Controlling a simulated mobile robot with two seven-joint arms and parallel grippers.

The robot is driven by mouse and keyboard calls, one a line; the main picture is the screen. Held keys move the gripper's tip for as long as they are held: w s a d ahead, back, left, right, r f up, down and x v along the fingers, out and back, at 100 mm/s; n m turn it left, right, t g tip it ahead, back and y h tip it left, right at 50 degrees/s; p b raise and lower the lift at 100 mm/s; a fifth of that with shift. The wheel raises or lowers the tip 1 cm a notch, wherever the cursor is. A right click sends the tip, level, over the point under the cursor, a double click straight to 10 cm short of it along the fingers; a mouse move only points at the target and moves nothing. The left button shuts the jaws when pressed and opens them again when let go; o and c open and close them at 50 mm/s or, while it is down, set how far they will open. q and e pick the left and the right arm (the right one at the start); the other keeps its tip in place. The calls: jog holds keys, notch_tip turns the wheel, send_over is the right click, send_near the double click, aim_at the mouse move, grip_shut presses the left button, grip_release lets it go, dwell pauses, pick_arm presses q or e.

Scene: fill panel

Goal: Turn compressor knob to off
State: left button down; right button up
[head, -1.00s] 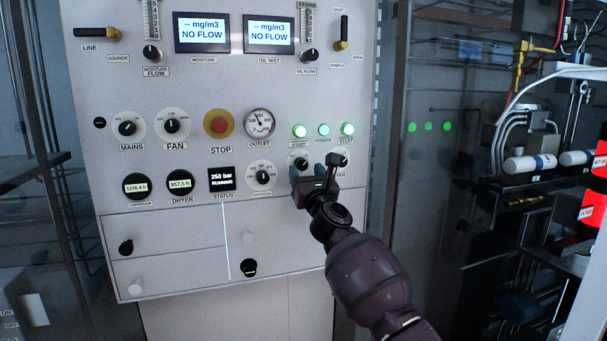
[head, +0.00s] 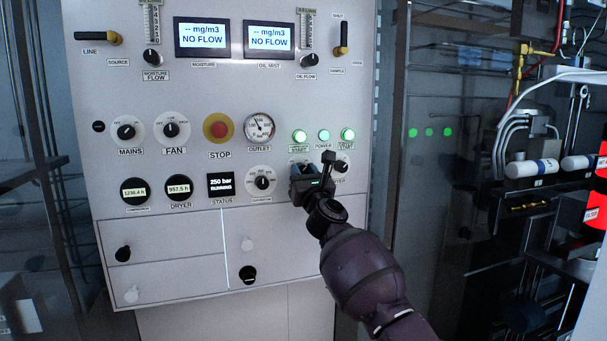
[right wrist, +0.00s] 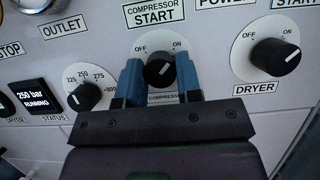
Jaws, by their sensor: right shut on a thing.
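The compressor knob (right wrist: 158,71) is black on a round white dial marked OFF at left and ON at right. Its white mark points up and right, toward ON. My right gripper (right wrist: 160,76) has its blue fingers on either side of the knob and is shut on it. In the head view my right gripper (head: 305,172) comes in from the lower right and hides most of the knob and its label. My left gripper is not in view.
The dryer knob (right wrist: 275,56) is close on the right, and a pressure selector knob (right wrist: 84,96) is on the left. Lit green start buttons (head: 347,135) are just above. A red stop button (head: 219,127) is further left. Pipes and a rack stand at the right.

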jog(key=shift+d+r+n+g+y+p, duration=0.1)
jog(key=shift+n+g+y+p, duration=0.2)
jog(key=shift+n+y+p, duration=0.6)
jog(key=shift+n+g+y+p, duration=0.25)
jog(key=shift+n+g+y, duration=0.05)
jog(key=shift+n, duration=1.1)
jog(key=n+y+p, duration=0.1)
jog(key=n, duration=0.1)
jog(key=shift+n+g, duration=0.4)
jog(key=n+g+y, duration=0.1)
jog(key=n, duration=0.2)
jog(key=shift+n+p, duration=0.3)
jog(key=shift+p, duration=0.1)
jog(key=n+g+p, duration=0.1)
jog(key=n+g, duration=0.1)
jog(key=n, duration=0.2)
jog(key=shift+y, duration=0.4)
jog(key=n+g+p, duration=0.1)
jog(key=n, duration=0.3)
jog(key=shift+n+g, duration=0.3)
jog(key=shift+g, duration=0.1)
jog(key=shift+n, duration=0.6)
jog(key=shift+g, duration=0.3)
